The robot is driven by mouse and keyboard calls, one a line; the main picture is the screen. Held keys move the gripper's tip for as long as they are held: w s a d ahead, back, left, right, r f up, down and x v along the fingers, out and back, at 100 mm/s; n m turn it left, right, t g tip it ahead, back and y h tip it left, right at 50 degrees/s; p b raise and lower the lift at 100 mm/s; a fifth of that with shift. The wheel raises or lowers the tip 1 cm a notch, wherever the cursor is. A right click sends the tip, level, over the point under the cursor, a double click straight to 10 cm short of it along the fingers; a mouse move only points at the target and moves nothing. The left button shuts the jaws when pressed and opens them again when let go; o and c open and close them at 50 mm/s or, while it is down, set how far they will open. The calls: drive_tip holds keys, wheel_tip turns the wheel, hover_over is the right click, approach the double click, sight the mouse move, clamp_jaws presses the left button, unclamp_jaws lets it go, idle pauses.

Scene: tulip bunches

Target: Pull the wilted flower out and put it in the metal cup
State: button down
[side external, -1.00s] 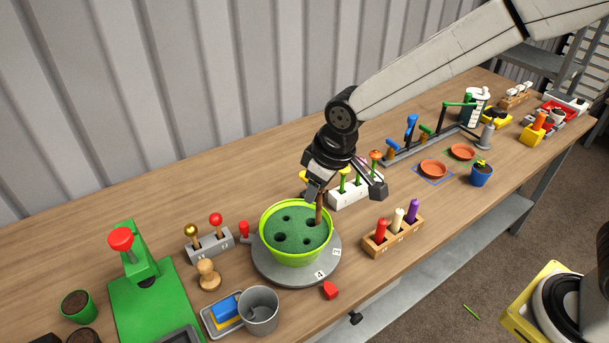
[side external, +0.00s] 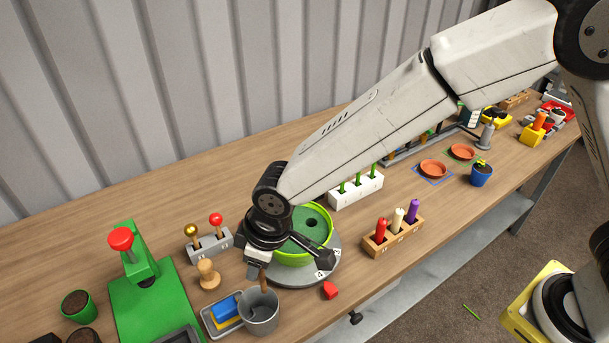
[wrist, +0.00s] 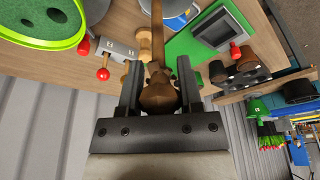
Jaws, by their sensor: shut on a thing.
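My gripper (side external: 288,257) is shut on the wilted flower (side external: 263,280), a brown stem that hangs down from the jaws. In the wrist view the brown wilted flower (wrist: 158,94) sits between the two dark fingers (wrist: 157,82). The metal cup (side external: 260,316) is a grey open cup at the front left, directly below the gripper. The stem's lower end is at the cup's mouth; I cannot tell how far inside it is. The lime-green pot (side external: 293,261) with a holed green top is behind, partly hidden by my arm.
The pot stands on a grey turntable (side external: 325,277). A tray with blue and yellow blocks (side external: 226,308) lies left of the cup, and a wooden stamp (side external: 209,274) is behind it. A wooden peg holder (side external: 388,242) stands farther right.

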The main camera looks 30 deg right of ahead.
sight(263, 290)
drive_tip(key=shift+f, duration=0.3)
drive_tip(key=shift+f, duration=2.9)
drive_tip(key=shift+c, duration=0.9)
unclamp_jaws()
drive_tip(key=shift+r, duration=0.1)
drive_tip(key=v, duration=0.7)
drive_tip(key=shift+r, duration=0.35)
drive_tip(key=shift+d, duration=0.15)
